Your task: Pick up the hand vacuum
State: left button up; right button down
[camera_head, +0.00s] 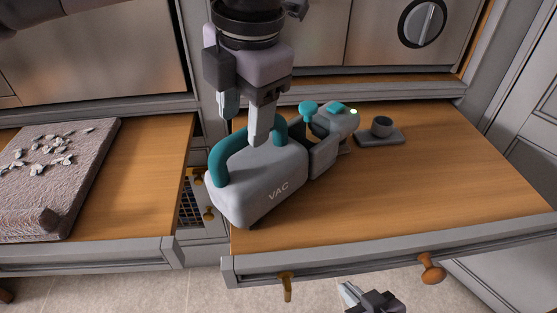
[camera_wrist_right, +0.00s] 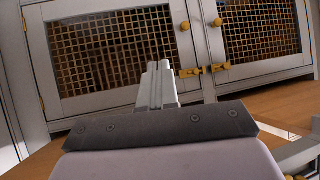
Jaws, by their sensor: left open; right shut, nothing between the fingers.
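The hand vacuum (camera_head: 262,186) stands on the right-hand wooden surface, with a grey body marked VAC, a teal handle (camera_head: 218,160) arching over its top and a nozzle end pointing to the back right. My left gripper (camera_head: 245,128) is open and points down at the handle. One finger overlaps the middle of the handle in the picture and hides part of it; the other finger is to its left. I cannot tell whether either touches. My right gripper (camera_head: 348,291) is shut and empty, low in front of the drawer. Its closed fingers show in the right wrist view (camera_wrist_right: 160,85).
A small grey cup on a square base (camera_head: 380,136) stands right of the vacuum. A grey textured mat with pale scraps (camera_head: 75,195) lies on the left surface. A gap separates the two surfaces. Knobs (camera_head: 432,270) stick out in front. The right surface (camera_head: 450,190) is mostly clear.

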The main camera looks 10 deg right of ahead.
aim_at(244, 131)
pick_arm(q)
jog(key=f, duration=0.4)
jog(key=shift+w+a+f+b, duration=0.1)
jog(key=shift+a+f+b, duration=0.1)
jog(key=shift+b, duration=0.15)
jog(key=shift+r, duration=0.1)
grip_shut()
jog(key=shift+r, duration=0.15)
dwell(0.8)
